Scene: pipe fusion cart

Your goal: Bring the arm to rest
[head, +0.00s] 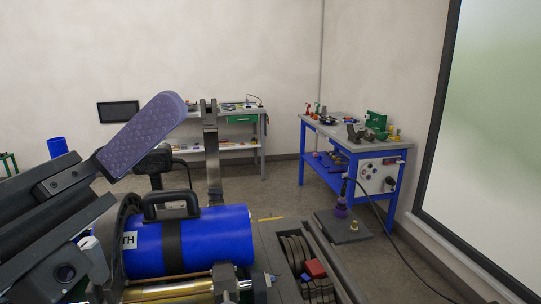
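In the head view, dark grey parts that look like the end of my arm come in large from the left edge. A purple dimpled pad on a black bracket, which looks like one finger of my gripper (143,136), points up and to the right. I cannot make out a second finger, so the opening is hidden. No object shows held at the pad. The pad appears above and left of a blue pipe (222,238), which lies in the fusion machine. Whether the dark parts touch the machine I cannot tell.
A black handle (170,205) stands over the pipe. Rollers and a red block (315,269) lie right of it. A blue workbench (383,151) with tools stands at the right, a grey bench (243,106) at the back wall. Open floor (280,185) lies between.

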